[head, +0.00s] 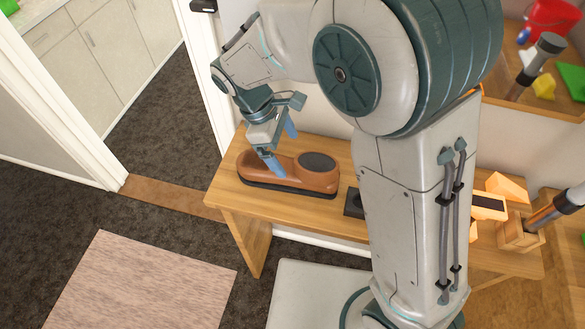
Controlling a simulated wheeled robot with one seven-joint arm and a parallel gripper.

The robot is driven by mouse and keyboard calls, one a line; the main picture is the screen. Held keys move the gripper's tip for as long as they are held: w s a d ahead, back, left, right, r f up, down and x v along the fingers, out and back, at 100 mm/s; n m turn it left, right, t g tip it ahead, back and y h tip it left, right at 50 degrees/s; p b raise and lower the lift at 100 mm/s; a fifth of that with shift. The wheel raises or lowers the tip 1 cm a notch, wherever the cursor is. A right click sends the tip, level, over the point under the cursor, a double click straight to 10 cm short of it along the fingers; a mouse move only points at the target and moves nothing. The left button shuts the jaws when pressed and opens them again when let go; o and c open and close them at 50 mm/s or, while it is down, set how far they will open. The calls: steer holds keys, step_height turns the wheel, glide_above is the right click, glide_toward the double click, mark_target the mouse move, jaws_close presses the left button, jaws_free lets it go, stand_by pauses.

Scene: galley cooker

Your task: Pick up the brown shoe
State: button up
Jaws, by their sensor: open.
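The brown shoe (317,181) has a dark sole and a dark round opening on top. It lies on the wooden bench (226,190), its long side running left to right. My gripper (281,154) is above the shoe with its blue fingers pointing down. The near finger overlaps the shoe's middle in the picture; the other finger is behind it and higher in the picture. The jaws are open. I cannot tell whether a finger touches the shoe.
A dark flat object (353,203) lies right of the shoe, partly hidden by my arm. Orange and wooden blocks (507,187) are at the bench's right. A white door frame (205,70) stands behind left. A pinkish rug (140,285) lies on the dark carpet.

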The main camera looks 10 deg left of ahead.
mark_target(293, 160)
steer(key=shift+p+x, duration=0.6)
steer(key=shift+x, duration=2.6)
steer(key=shift+c, duration=0.2)
steer(key=shift+r, duration=0.1)
steer(key=c, duration=1.2)
steer(key=shift+o, duration=0.2)
